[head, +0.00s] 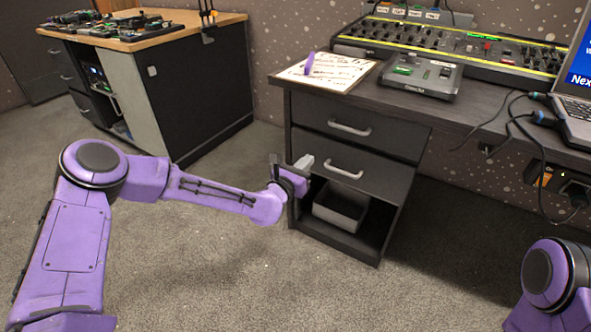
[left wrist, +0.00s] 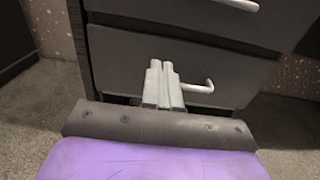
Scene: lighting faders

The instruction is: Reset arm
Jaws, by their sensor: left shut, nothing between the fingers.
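My left arm reaches in from the left in the head view, and its gripper (head: 304,162) is in front of the desk's drawers, near the left end of the lower drawer. In the left wrist view the two pale fingers of the left gripper (left wrist: 161,75) are together with nothing between them. The lower drawer handle (left wrist: 198,87) shows just right of the fingertips; I cannot tell whether they touch. My right arm (head: 553,280) shows only in part at the lower right of the head view, and its gripper is out of view.
The dark desk (head: 480,120) carries a long fader console (head: 450,45), a small fader box (head: 420,75), a paper sheet (head: 335,72) with a purple object, and a laptop (head: 575,85) with hanging cables. A grey bin (head: 340,207) sits under the drawers. Open carpet lies in front.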

